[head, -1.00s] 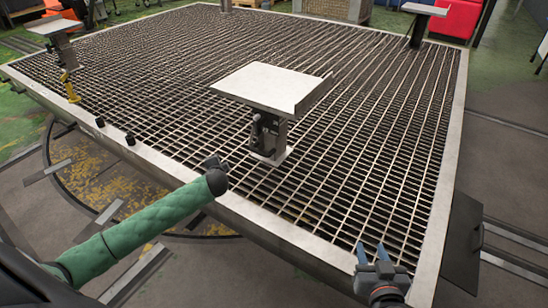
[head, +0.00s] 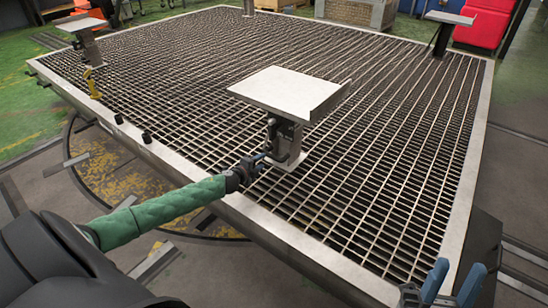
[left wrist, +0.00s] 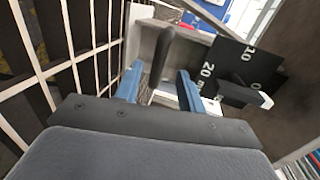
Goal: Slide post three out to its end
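The nearest post (head: 287,140) stands upright on the grating, with a flat pale plate (head: 285,88) on top. No number shows on the posts, so I cannot tell by label which is post three. My left gripper (head: 252,163) is low beside this post, on its near left side. In the left wrist view its blue fingers (left wrist: 159,75) are open, with a dark upright handle (left wrist: 163,50) between them in the picture; contact cannot be told. A black scale plate (left wrist: 232,68) with white numbers shows at the right there. My right gripper (head: 448,285) is open and empty at the bottom right.
Similar posts with plates stand at the back left (head: 85,40) and back right (head: 443,35). A yellow piece (head: 92,85) and small black knobs (head: 146,136) sit along the left edge. The grating (head: 385,150) is clear right of the nearest post.

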